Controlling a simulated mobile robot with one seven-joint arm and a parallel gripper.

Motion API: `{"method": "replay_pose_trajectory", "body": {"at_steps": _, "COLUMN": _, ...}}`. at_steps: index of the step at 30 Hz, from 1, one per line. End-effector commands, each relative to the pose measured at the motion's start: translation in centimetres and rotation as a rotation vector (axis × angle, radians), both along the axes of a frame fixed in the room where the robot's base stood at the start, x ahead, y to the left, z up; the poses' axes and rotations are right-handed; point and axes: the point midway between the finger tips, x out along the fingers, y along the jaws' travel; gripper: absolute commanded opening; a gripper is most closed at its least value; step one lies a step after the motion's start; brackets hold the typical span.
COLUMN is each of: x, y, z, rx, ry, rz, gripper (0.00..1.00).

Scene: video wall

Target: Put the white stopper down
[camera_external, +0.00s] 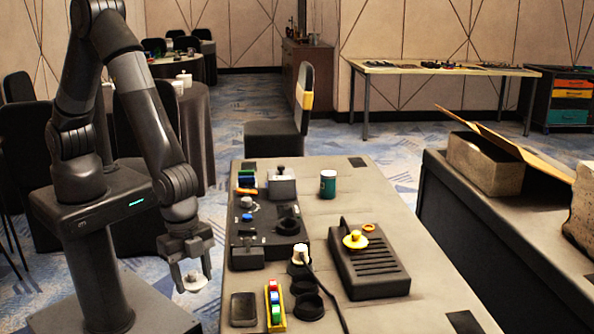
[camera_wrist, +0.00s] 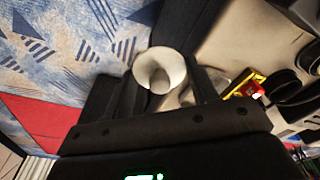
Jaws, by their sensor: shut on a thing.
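The white stopper (camera_external: 193,283) is a pale, round, flared piece held at the end of my arm. My gripper (camera_external: 190,272) is shut on it, just off the left edge of the table (camera_external: 345,200). In the wrist view the white stopper (camera_wrist: 160,68) shows its round, hollow-looking end between the dark fingers of my gripper (camera_wrist: 165,92). Patterned carpet lies behind it on the left of that view, with the table on the right. The gripped part is partly hidden by the fingers.
Near the table's left edge stand a black panel (camera_external: 258,256), a dark box (camera_external: 243,309), and a yellow tray (camera_external: 274,308) of coloured pieces. Black rings (camera_external: 309,307) lie beside it. A black slotted case (camera_external: 372,272) sits further right. Bare tabletop shows around the green jar (camera_external: 328,184).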

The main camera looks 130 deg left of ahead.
Motion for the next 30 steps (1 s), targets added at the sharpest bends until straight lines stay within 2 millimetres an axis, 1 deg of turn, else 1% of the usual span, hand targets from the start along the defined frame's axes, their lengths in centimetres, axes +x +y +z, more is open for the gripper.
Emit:
{"method": "replay_pose_trajectory", "body": {"at_steps": 1, "x": -1.3, "y": 0.0, "z": -0.3, "rx": 0.000, "ry": 0.001, "rz": 0.033, "gripper": 0.32}}
{"method": "replay_pose_trajectory", "body": {"at_steps": 3, "x": -2.5, "y": 0.0, "z": -0.6, "rx": 0.001, "ry": -0.002, "rz": 0.078, "gripper": 0.32}}
{"method": "replay_pose_trajectory", "body": {"at_steps": 6, "x": -3.6, "y": 0.1, "z": -0.9, "rx": 0.000, "ry": -0.005, "rz": 0.118, "gripper": 0.32}}
{"method": "replay_pose_trajectory", "body": {"at_steps": 11, "x": -4.1, "y": 0.1, "z": -1.0, "rx": 0.000, "ry": -0.008, "rz": 0.141, "gripper": 0.32}}
{"method": "replay_pose_trajectory", "body": {"at_steps": 14, "x": -3.4, "y": 0.4, "z": -0.8, "rx": -0.001, "ry": -0.007, "rz": 0.165, "gripper": 0.32}}
{"method": "replay_pose_trajectory", "body": {"at_steps": 17, "x": -1.4, "y": 1.0, "z": 0.0, "rx": -0.002, "ry": -0.008, "rz": 0.237, "gripper": 0.32}}
{"method": "replay_pose_trajectory", "body": {"at_steps": 20, "x": 1.4, "y": 2.1, "z": 1.3, "rx": -0.005, "ry": -0.005, "rz": 0.352, "gripper": 0.32}}
{"method": "replay_pose_trajectory", "body": {"at_steps": 21, "x": 2.7, "y": 2.6, "z": 2.1, "rx": -0.005, "ry": -0.005, "rz": 0.407, "gripper": 0.32}}
{"method": "replay_pose_trajectory", "body": {"at_steps": 24, "x": 5.8, "y": 3.9, "z": 4.0, "rx": -0.006, "ry": -0.004, "rz": 0.547, "gripper": 0.32}}
{"method": "replay_pose_trajectory", "body": {"at_steps": 27, "x": 8.3, "y": 5.1, "z": 6.0, "rx": -0.004, "ry": -0.004, "rz": 0.674, "gripper": 0.32}}
{"method": "replay_pose_trajectory", "body": {"at_steps": 30, "x": 10.2, "y": 6.1, "z": 7.8, "rx": -0.003, "ry": -0.004, "rz": 0.782, "gripper": 0.32}}
